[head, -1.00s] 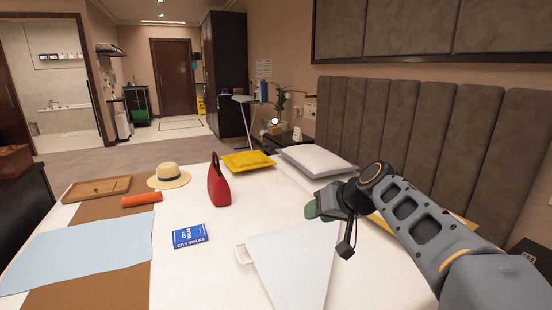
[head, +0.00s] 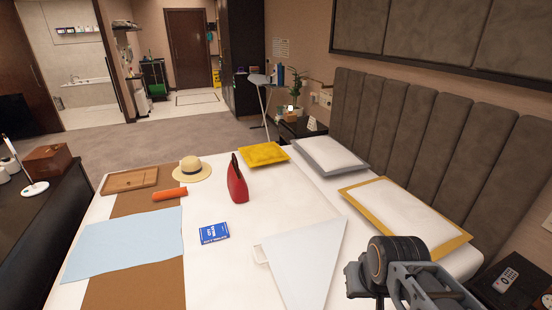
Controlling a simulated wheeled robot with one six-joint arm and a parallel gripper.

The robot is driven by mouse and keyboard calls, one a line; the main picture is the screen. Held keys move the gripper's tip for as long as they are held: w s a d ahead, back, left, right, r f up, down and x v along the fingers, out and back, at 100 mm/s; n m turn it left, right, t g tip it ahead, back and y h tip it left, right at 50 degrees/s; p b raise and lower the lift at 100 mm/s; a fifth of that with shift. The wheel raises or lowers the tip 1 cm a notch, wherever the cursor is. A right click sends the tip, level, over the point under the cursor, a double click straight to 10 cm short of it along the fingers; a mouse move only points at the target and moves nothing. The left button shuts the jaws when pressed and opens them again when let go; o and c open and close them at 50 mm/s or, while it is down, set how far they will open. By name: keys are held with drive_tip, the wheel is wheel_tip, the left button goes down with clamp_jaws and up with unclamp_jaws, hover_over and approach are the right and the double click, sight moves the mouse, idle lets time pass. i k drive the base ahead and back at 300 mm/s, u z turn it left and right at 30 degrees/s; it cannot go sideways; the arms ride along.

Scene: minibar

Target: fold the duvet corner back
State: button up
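The white duvet (head: 205,275) covers the bed. A pale grey-white triangular flap (head: 303,262) lies on it in the lower middle of the head view, like a corner folded over. A small white loop-like edge (head: 261,254) shows at the flap's left side. My gripper (head: 356,281) is at the lower right, just right of the flap, seen from behind. My wrist hides its fingers, so I cannot see whether they are open or shut. No cloth is seen lifted by it.
A blue book (head: 213,233), red bag (head: 237,184), orange roll (head: 170,194), straw hat (head: 191,170) and wooden tray (head: 130,180) lie on the bed. Yellow (head: 263,154), grey-edged (head: 330,155) and yellow-edged pillows (head: 405,215) lie towards the headboard (head: 430,125).

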sight(302, 261)
drive_tip(key=z, duration=0.45)
drive_tip(key=k, duration=1)
drive_tip(key=u, duration=0.95)
drive_tip(key=i, duration=0.9)
drive_tip(key=u, duration=0.3)
